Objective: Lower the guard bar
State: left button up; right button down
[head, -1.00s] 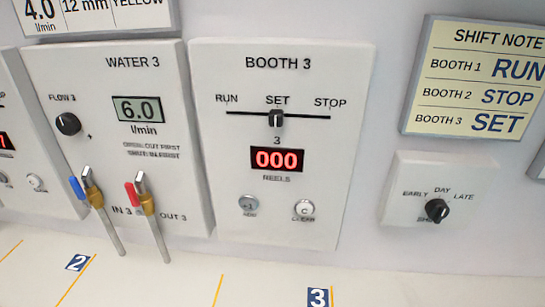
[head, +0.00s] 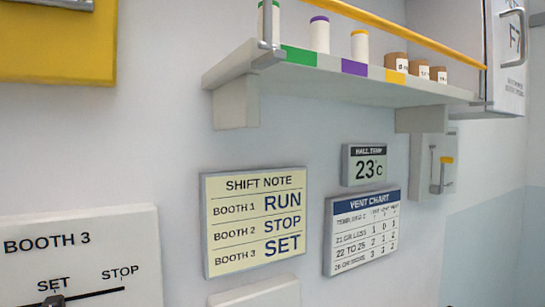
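The guard bar (head: 400,28) is a yellow bar along the front of a grey wall shelf (head: 330,82) in the upper part of the head view. It slopes down to the right in the picture and stands above the shelf's front edge, in front of the spools. A grey bracket (head: 268,30) stands at its left end. Its right end is near a white cabinet at the shelf's right. Neither of my grippers is in view.
On the shelf stand white spools (head: 319,36) with coloured tops and brown rolls (head: 396,62). Below hang a shift note (head: 254,222), a vent chart (head: 362,232) and a 23°C display (head: 364,164). A small box with a yellow-topped lever (head: 441,172) is right. The Booth 3 panel (head: 85,255) is lower left.

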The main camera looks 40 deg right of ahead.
aim_at(341, 8)
jog(key=z, duration=2.2)
